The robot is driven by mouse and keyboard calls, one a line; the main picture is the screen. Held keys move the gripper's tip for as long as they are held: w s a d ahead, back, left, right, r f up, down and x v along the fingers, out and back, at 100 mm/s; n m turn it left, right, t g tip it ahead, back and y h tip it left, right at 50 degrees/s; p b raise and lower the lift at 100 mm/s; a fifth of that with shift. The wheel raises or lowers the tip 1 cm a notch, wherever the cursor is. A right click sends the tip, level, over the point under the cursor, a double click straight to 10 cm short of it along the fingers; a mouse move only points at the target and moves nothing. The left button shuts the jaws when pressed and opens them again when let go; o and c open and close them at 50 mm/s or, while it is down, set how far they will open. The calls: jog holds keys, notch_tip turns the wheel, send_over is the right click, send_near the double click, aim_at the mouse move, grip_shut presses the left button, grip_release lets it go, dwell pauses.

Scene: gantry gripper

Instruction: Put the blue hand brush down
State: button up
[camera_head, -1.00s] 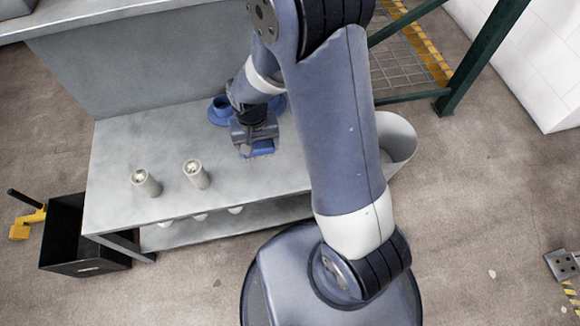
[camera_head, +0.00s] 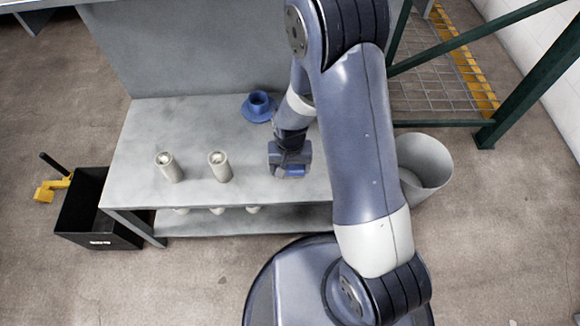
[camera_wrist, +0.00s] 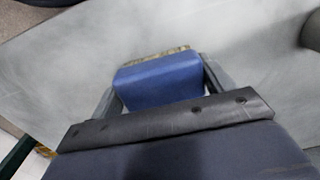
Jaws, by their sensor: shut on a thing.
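The blue hand brush (camera_wrist: 160,80) is between the two fingers of my gripper (camera_wrist: 158,86) in the wrist view, with a strip of tan bristles along its far edge. In the head view the brush (camera_head: 292,172) shows as a small blue patch under my gripper (camera_head: 290,164). My gripper is shut on it over the right part of the grey workbench (camera_head: 195,115). I cannot tell whether the brush touches the bench top.
Two pale cylinders (camera_head: 169,167) (camera_head: 220,167) stand on the bench left of my gripper. A blue flanged part (camera_head: 258,105) sits behind it. A pale bin (camera_head: 425,165) stands right of the bench, a black crate (camera_head: 90,215) at the left.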

jog(key=shift+f, duration=0.1)
jog(key=o, duration=0.7)
jog(key=shift+f, duration=0.1)
jog(key=shift+c, duration=0.2)
jog(key=o, duration=0.5)
jog(key=shift+c, duration=0.2)
notch_tip(320, 180, up, 12)
jog(key=p, duration=0.4)
jog(key=shift+r, duration=0.25)
